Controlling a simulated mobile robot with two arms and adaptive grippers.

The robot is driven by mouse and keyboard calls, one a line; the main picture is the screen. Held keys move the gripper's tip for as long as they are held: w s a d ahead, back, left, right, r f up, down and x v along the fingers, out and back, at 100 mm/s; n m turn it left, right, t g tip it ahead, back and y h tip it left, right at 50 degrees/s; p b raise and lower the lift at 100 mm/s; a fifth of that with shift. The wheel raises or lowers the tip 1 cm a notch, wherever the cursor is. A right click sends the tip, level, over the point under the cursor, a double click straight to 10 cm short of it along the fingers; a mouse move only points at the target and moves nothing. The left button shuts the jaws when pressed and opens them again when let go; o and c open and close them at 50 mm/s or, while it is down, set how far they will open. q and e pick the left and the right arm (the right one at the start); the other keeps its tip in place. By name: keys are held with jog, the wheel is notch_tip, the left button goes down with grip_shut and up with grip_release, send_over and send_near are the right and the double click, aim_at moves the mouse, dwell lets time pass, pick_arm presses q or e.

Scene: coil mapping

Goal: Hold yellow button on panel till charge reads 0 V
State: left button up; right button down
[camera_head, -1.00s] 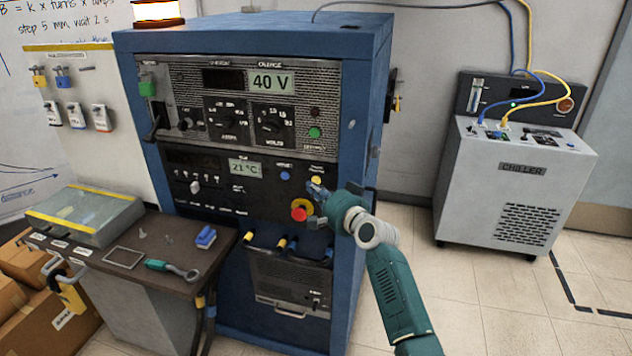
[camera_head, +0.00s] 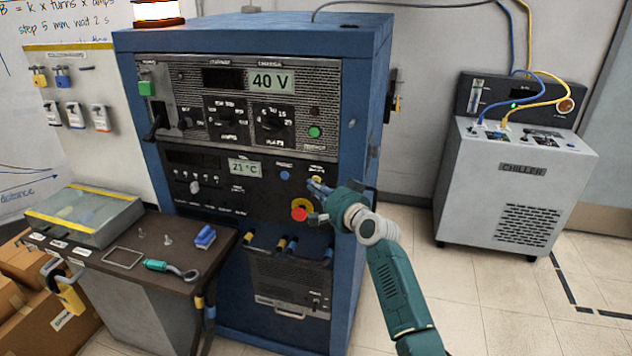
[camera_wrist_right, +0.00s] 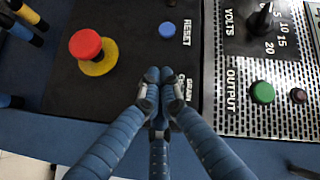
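The yellow button (camera_head: 316,180) is at the right of the blue cabinet's lower black panel (camera_head: 262,205). The charge display (camera_head: 270,81) above reads 40 V. My right gripper (camera_head: 320,188) is at the panel, its fingertips just at or below the yellow button in the head view. In the right wrist view my right gripper (camera_wrist_right: 159,76) has its fingers together with nothing seen between them. The fingers cover part of a label there, and the yellow button is hidden. I cannot tell whether they touch or press it. My left gripper is not in view.
A red knob on a yellow ring (camera_head: 300,210) sits just below left of my right gripper. A blue button (camera_head: 284,175) is to its left and a green button (camera_head: 314,132) above. A side table (camera_head: 120,278) holds tools. A chiller (camera_head: 515,185) stands at right.

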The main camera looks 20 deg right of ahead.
jog(key=shift+w+d, duration=0.25)
dwell(2.5)
jog(key=shift+r, duration=0.1)
dwell(1.7)
jog(key=shift+s+a+p, duration=0.5)
jog(key=shift+s, duration=0.15)
jog(key=s+a+p, duration=0.2)
jog(key=s+p, duration=0.2)
jog(key=shift+s+a, duration=0.1)
jog(key=shift+a, duration=0.3)
